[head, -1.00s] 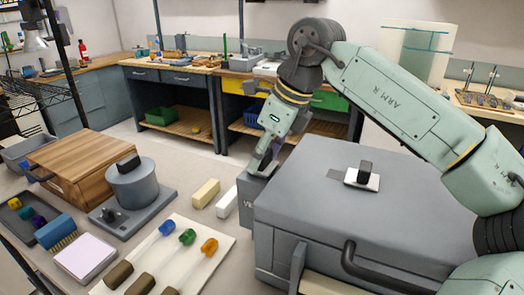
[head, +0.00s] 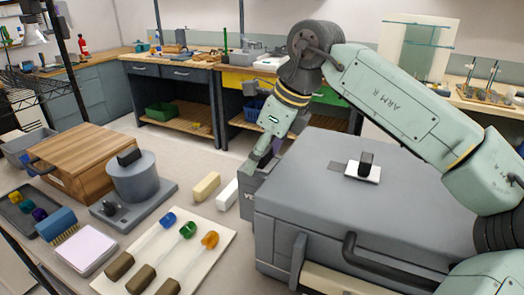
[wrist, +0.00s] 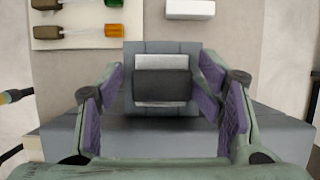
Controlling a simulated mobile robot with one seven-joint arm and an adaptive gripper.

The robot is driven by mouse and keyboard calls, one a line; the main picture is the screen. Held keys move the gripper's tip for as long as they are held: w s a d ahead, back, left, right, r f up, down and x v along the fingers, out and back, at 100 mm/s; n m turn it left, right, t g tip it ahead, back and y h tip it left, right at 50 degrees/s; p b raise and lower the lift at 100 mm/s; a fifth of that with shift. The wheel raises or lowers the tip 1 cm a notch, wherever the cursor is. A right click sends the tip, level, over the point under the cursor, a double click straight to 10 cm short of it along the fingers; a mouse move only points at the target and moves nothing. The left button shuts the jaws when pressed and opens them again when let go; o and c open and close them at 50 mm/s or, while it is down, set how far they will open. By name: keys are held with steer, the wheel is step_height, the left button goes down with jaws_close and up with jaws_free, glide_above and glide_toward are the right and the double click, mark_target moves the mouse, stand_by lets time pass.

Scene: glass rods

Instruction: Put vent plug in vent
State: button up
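My gripper (head: 265,158) is above a small grey box (head: 258,196) at the left side of the large grey unit. The box's lettering is partly cut off; "VE" shows. In the wrist view, my gripper (wrist: 163,82) has its purple-padded fingers apart, either side of a dark block (wrist: 162,85) with pale strips along its edges, on the grey box (wrist: 162,48). Gaps show on both sides of the block. It looks like a plug handle. Another black handle on a white plate (head: 366,169) sits on the unit's lid, beside a dark rectangular patch (head: 338,167), possibly the vent.
The large grey unit (head: 300,190) has a dark handle bar (head: 390,265) in front. Left are a cream block (head: 206,187), a white block (head: 228,194), a mat (head: 205,258) with colour-tipped rods, a grey cylinder (head: 133,180) and a wooden box (head: 85,160).

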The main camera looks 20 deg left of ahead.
steer(key=shift+o, duration=1)
steer(key=shift+d+f, duration=0.1)
steer(key=shift+f, duration=0.25)
steer(key=shift+w+r+p, duration=0.1)
steer(key=shift+r+p, duration=0.5)
steer(key=shift+r, duration=0.1)
steer(key=shift+w+d+r, duration=0.1)
steer(key=shift+d+r, duration=0.2)
steer(key=b+v, duration=0.1)
steer(key=v, duration=1)
steer(key=shift+r+b, duration=0.2)
steer(key=shift+b, duration=0.15)
steer(key=shift+a, duration=0.1)
